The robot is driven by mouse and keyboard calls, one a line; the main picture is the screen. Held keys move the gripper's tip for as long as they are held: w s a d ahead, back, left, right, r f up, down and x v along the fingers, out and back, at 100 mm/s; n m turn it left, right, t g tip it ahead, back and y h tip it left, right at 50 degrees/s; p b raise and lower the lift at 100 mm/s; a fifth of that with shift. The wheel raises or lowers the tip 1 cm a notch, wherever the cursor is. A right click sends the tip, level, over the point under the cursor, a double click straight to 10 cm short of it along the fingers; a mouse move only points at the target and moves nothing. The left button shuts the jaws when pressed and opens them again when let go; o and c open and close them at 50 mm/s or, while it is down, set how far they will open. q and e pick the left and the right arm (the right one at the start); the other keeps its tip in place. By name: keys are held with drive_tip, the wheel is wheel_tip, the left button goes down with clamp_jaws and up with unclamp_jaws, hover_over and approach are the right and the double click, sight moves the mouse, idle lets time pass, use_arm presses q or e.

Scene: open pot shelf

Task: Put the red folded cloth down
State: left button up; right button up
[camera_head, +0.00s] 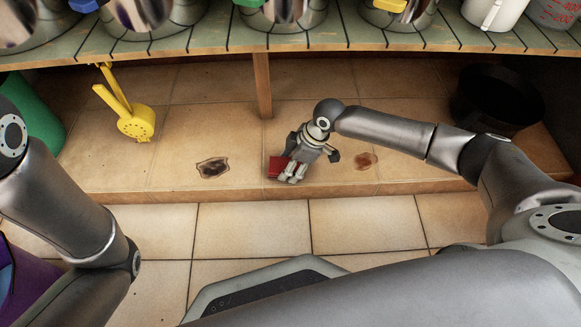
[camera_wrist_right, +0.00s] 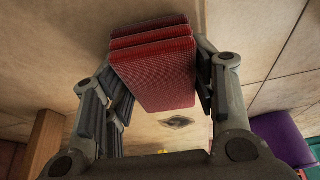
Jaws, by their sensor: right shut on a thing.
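The red folded cloth (camera_head: 275,168) shows in the head view beside my right gripper (camera_head: 288,173), over the front part of the low tiled shelf (camera_head: 235,110). In the right wrist view the cloth (camera_wrist_right: 155,65) is a stack of red layers between the two fingers of my right gripper (camera_wrist_right: 160,85), which is shut on it. I cannot tell whether the cloth touches the tiles. My left arm is at the left of the head view, but its gripper is not in view.
Two dark stains mark the tiles, one left of the cloth (camera_head: 212,167) and one right (camera_head: 366,160). A yellow utensil (camera_head: 136,122) is at the left, a black pot (camera_head: 497,98) at the right. A wooden post (camera_head: 262,85) stands behind, under the slatted shelf (camera_head: 215,38).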

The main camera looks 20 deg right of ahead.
drive_tip(key=shift+r, duration=0.1)
drive_tip(key=shift+f, duration=0.2)
drive_tip(key=o, duration=0.9)
